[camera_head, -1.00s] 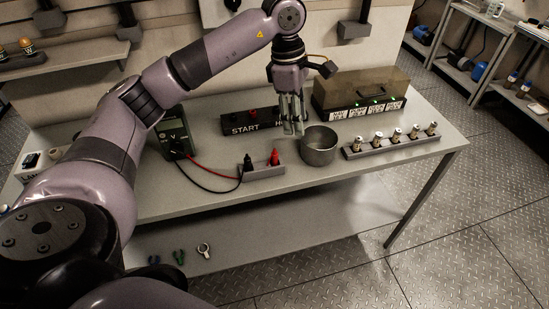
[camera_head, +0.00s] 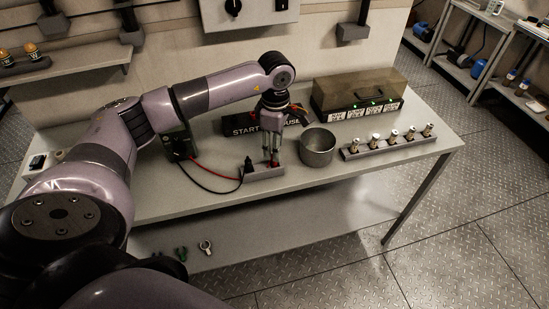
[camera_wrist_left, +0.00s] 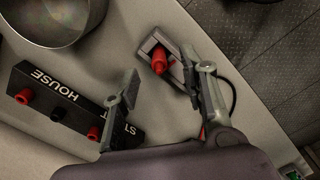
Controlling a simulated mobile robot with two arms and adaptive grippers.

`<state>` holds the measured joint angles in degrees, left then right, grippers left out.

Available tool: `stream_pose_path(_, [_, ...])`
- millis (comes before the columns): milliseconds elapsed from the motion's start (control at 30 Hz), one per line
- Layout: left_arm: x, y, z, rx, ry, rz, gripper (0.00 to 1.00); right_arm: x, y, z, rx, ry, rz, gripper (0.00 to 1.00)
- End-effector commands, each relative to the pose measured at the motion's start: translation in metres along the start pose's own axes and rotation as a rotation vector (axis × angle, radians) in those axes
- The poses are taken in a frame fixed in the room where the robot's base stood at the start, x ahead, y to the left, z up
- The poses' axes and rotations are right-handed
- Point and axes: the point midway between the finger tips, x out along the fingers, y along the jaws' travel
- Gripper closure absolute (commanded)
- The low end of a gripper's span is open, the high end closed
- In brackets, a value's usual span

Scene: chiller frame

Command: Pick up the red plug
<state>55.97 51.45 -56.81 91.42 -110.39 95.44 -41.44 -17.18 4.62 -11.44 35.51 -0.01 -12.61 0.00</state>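The red plug (camera_wrist_left: 159,61) stands in a small grey holder (camera_wrist_left: 150,44) in the left wrist view, between and slightly beyond the fingers of my left gripper (camera_wrist_left: 161,67). The gripper is open, with clear space on both sides of the plug. In the head view my left gripper (camera_head: 271,153) points down over the right end of the holder (camera_head: 263,174) and mostly hides the red plug there. A black plug (camera_head: 248,165) stands at the holder's left end, with a cable. My right gripper is not in view.
A metal pot (camera_head: 317,148) stands close right of the holder. Behind is a black START HOUSE box (camera_head: 240,128). A multimeter (camera_head: 181,146) with red and black leads is to the left. A rack of several small cylinders (camera_head: 385,148) is to the right.

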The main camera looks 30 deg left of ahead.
Motion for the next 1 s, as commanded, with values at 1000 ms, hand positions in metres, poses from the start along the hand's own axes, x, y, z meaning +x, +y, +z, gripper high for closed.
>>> stream_pose_path(1000, [0.049,0.002,-0.004,-0.001,0.001,-0.001,0.86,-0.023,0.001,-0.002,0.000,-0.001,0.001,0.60])
